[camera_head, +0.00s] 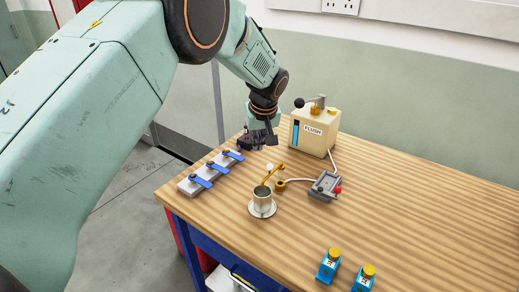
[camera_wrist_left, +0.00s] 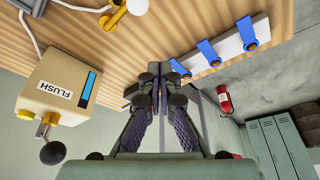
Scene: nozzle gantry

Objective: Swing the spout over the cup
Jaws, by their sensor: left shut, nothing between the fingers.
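A thin yellow spout (camera_head: 272,174) stands near the table's left side in the head view, its lower end overlapping the mouth of a metal cup (camera_head: 263,201). I cannot tell whether that end is exactly above the cup. The cup is upright on a round silver base (camera_head: 262,211). My right gripper is not in view.
A cream FLUSH box (camera_head: 314,133) with a black-ball lever stands right of my left gripper. A white strip with blue clips (camera_head: 209,173) lies to the left. A grey control box (camera_head: 325,186) with a red knob and two blue bottles (camera_head: 328,267) are rightward. The table's right is clear.

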